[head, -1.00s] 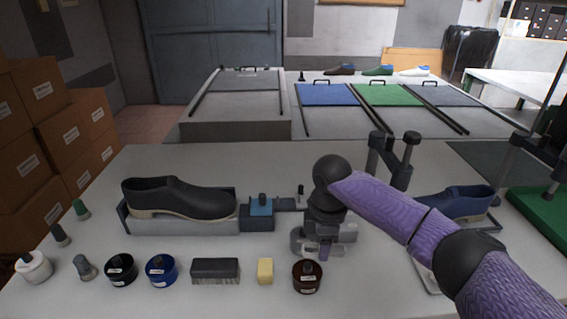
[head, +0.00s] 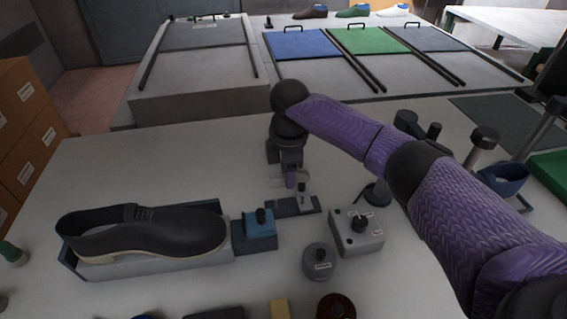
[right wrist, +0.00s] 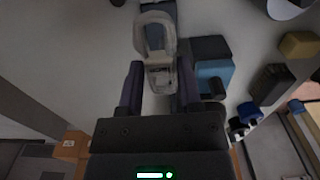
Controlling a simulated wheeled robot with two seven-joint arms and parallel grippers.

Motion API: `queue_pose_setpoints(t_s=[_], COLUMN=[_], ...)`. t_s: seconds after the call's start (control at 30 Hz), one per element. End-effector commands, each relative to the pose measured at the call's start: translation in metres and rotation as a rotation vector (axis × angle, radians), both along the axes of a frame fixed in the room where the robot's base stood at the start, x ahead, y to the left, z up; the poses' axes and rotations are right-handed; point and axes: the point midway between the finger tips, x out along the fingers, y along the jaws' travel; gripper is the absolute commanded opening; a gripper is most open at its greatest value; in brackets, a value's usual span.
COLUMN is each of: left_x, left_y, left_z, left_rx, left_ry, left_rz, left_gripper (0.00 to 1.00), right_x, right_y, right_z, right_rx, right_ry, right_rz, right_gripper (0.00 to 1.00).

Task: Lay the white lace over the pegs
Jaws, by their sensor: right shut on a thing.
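The white lace (right wrist: 154,38) is a pale loop with a small printed band, between the fingers of my right gripper (right wrist: 158,88) in the right wrist view. My right gripper (head: 290,182) is shut on it. In the head view the gripper hangs just behind and above a dark board with an upright peg (head: 302,192). Pale strands show beside the fingers there. The gripper hides part of the board, so I cannot tell whether the lace touches a peg. My left gripper is not in view.
Left of the board stand a blue-topped block (head: 260,228) and a black shoe (head: 150,232) in a cradle. A grey box with a knob (head: 356,232) and a round grey tin (head: 319,262) stand in front and to the right. The table behind the board is clear.

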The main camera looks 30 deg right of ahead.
Motion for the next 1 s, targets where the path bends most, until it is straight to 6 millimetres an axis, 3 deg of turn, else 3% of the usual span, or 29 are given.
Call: queue_pose_setpoints(t_s=[0.53,0.8,1.0], left_x=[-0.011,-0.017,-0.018], left_y=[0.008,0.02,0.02], left_z=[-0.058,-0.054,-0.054], left_rx=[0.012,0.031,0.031], left_ry=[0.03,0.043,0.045], left_rz=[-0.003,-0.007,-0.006], left_gripper=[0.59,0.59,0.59], right_x=[0.0,0.0,0.0], right_y=[0.0,0.0,0.0], right_z=[-0.056,-0.077,-0.08], right_rx=[-0.001,0.001,0.0], right_ry=[0.002,0.002,0.0], right_rz=[0.0,-0.001,0.0], right_gripper=[0.0,0.0,0.0])
